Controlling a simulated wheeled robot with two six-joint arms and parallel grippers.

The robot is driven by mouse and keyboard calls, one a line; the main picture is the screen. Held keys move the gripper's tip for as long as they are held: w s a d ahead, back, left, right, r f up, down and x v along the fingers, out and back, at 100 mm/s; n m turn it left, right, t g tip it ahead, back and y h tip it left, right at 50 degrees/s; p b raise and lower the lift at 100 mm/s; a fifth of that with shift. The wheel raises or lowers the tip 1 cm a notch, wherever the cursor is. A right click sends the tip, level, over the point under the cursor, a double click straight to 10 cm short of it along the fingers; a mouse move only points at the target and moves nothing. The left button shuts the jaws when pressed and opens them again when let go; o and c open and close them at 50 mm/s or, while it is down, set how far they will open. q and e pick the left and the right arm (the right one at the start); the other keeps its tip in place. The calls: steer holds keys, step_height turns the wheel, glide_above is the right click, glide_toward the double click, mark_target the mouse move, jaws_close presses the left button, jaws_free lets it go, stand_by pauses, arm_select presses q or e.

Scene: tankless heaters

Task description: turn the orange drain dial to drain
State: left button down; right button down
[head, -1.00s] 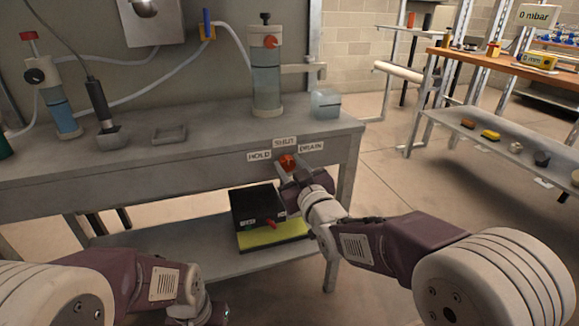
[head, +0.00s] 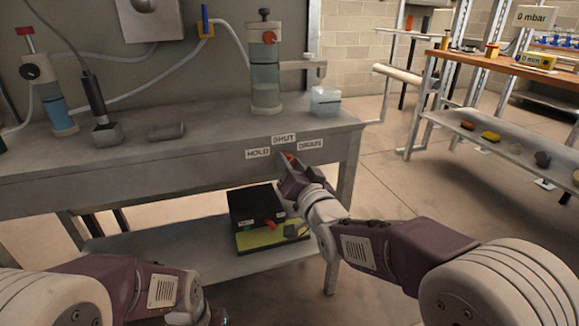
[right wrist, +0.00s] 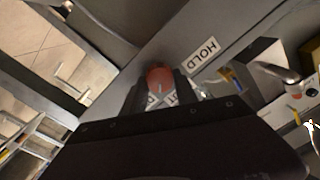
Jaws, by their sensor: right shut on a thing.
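The orange drain dial (head: 289,157) is on the front face of the grey workbench, mostly hidden by my right gripper in the head view. The labels HOLD (head: 258,153), SHUT (head: 284,138) and DRAIN (head: 310,145) stand left of, above and right of it. My right gripper (head: 288,163) is shut on the dial. In the right wrist view the dial (right wrist: 160,78) shows as a rounded orange knob between the dark fingers. Its pointing direction is unclear. My left gripper (head: 214,317) barely shows at the bottom edge, and its fingers are hidden.
The workbench (head: 215,143) carries a clear cylinder (head: 265,75) with an orange knob. A black box (head: 250,205) sits on a yellow-green base on the lower shelf, below my right gripper. A wooden-topped rack (head: 500,62) stands at right, with open floor between.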

steer(key=shift+f+m+b, duration=0.15)
steer(key=shift+m+b, duration=0.15)
steer(key=shift+m, duration=1.3)
steer(key=c, duration=0.9)
jaws_free()
steer(key=shift+c, duration=0.2)
steer(key=p+v, duration=0.3)
steer(key=v, duration=0.6)
